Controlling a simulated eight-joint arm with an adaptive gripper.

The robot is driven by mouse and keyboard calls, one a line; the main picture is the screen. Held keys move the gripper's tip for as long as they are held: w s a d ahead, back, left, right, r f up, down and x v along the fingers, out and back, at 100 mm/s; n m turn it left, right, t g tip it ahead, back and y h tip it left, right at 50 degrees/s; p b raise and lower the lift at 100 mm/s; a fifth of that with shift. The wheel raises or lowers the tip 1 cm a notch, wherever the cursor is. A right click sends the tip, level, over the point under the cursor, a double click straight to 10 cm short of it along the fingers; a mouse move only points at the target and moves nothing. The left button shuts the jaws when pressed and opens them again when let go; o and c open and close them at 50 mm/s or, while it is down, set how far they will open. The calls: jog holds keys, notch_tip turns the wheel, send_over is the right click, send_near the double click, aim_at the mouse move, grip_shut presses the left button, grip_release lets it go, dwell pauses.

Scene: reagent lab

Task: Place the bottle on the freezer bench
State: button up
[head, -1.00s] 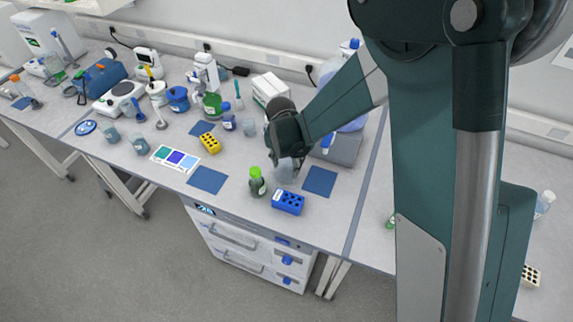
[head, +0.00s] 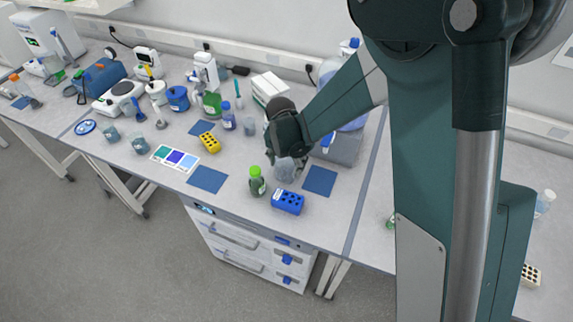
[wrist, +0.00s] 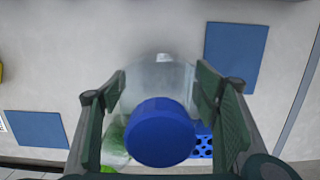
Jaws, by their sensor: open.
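A clear bottle with a blue screw cap (wrist: 160,132) stands between the two fingers of my gripper (wrist: 161,82) in the wrist view. The fingers are apart, one on each side of the bottle, and I see a gap beside the cap. In the head view, the bottle's clear body (head: 285,171) shows on the bench below my gripper (head: 287,158), which hides its upper part. I cannot tell which stretch of bench is the freezer bench.
A green-capped bottle (head: 257,183) and a blue tube rack (head: 288,202) stand close to the bottle. Blue mats (head: 320,181) (head: 207,180) lie to either side. A yellow rack (head: 209,142) and several lab instruments stand further left. White drawers (head: 245,250) are under the bench.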

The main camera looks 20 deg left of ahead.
jog(key=shift+r, duration=0.1)
jog(key=shift+s+r, duration=0.3)
jog(key=shift+r, duration=1.7)
jog(key=shift+s+r, duration=0.25)
jog(key=shift+r, duration=1.7)
jog(key=shift+s+r, duration=0.3)
jog(key=shift+r, duration=1.7)
